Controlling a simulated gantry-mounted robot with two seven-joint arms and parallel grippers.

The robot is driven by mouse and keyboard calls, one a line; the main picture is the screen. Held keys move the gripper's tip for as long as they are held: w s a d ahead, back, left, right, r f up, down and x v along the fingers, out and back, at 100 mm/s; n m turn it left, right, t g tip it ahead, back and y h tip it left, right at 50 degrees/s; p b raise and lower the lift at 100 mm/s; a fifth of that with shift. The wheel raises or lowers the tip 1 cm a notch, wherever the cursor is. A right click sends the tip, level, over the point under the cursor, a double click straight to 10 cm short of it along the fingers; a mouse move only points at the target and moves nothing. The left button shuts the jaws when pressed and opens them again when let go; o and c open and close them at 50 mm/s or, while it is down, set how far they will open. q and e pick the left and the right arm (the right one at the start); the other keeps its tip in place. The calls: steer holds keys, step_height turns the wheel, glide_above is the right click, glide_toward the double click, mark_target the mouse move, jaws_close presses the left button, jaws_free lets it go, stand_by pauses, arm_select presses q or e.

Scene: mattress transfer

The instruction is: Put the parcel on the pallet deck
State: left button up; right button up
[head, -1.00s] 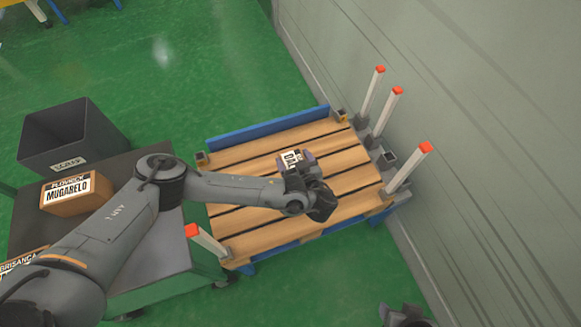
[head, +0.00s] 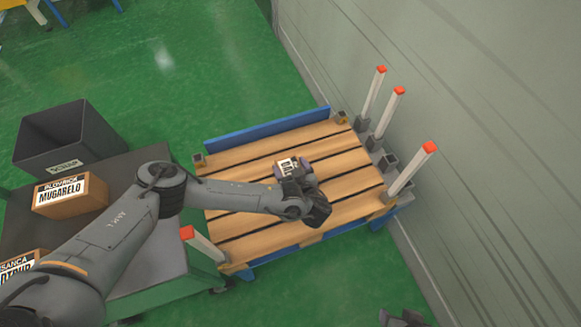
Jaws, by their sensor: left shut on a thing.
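The parcel (head: 287,167) is a small box with a white label and dark lettering, with a purple side showing. It is over the middle of the pallet deck (head: 240,222), which has wooden slats and blue edges. My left gripper (head: 298,184) is shut on the parcel, reaching in from the left. The gripper and wrist hide part of the parcel, and I cannot tell whether its underside touches the slats. A dark piece at the bottom edge, apparently my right gripper (head: 402,319), is cut off and its jaws are unclear.
White posts with red tops stand at the pallet's right side (head: 411,170) and near-left corner (head: 203,243). A grey cart (head: 150,272) at left carries a dark bin (head: 65,135) and cardboard boxes (head: 70,196). A wall (head: 480,130) runs along the right. Much of the deck is bare.

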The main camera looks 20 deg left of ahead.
arm_select(q)
steer(key=shift+f, duration=0.2)
steer(key=o, duration=1.2)
steer(key=shift+r, duration=0.1)
steer(key=shift+r, duration=0.15)
steer(key=shift+s+d+r, duration=0.15)
steer(key=p+v, duration=0.2)
steer(key=v, duration=0.3)
steer(key=shift+s+d+r, duration=0.1)
steer(key=shift+s+d, duration=0.15)
steer(key=shift+d, duration=0.05)
steer(key=shift+s+d+r+p, duration=0.2)
steer(key=shift+s+d+p, duration=0.2)
steer(key=shift+s, duration=0.05)
